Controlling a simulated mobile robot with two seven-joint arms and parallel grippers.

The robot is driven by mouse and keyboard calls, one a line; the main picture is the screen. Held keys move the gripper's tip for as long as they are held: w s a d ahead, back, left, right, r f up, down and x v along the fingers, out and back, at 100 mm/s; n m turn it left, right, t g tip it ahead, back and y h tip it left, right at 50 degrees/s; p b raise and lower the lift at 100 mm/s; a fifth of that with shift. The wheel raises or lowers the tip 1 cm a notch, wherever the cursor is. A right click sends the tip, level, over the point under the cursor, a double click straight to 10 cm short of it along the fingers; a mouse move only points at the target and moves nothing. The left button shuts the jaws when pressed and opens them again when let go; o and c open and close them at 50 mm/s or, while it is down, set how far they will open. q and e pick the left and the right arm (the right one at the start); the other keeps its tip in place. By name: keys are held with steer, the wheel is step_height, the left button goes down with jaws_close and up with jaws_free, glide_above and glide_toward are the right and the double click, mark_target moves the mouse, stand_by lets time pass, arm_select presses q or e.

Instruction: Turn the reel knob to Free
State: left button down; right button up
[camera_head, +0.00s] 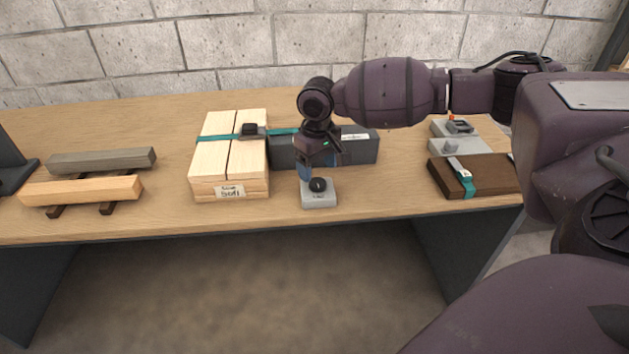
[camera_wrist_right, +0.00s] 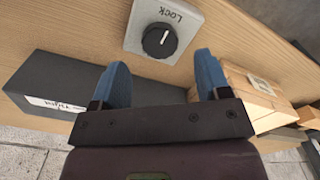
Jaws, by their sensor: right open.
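The reel knob (camera_head: 318,184) is a round black dial on a small grey box (camera_head: 319,199) near the front edge of the bench. In the right wrist view the knob (camera_wrist_right: 160,40) has a white pointer line aimed toward the word "Lock", which reads upside down there. No "Free" marking is legible. My right gripper (camera_head: 306,173) points down just behind and above the knob. Its blue fingers (camera_wrist_right: 160,66) are spread apart with nothing between them, and the knob lies a little beyond their tips. My left gripper is not in view.
A strapped pale wood stack (camera_head: 230,184) labelled "Soft" stands left of the knob box. A long dark box (camera_head: 358,150) lies behind it. A strapped brown block (camera_head: 490,178) and grey fixtures (camera_head: 460,146) are at right. Beams (camera_head: 85,190) lie at far left.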

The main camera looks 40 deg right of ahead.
mark_target(317, 182)
step_height(317, 182, down, 4)
steer(key=shift+r+b, duration=0.15)
steer(key=shift+b, duration=0.25)
steer(key=shift+f, duration=0.35)
steer(key=c, duration=0.9)
steer(key=shift+r, duration=0.1)
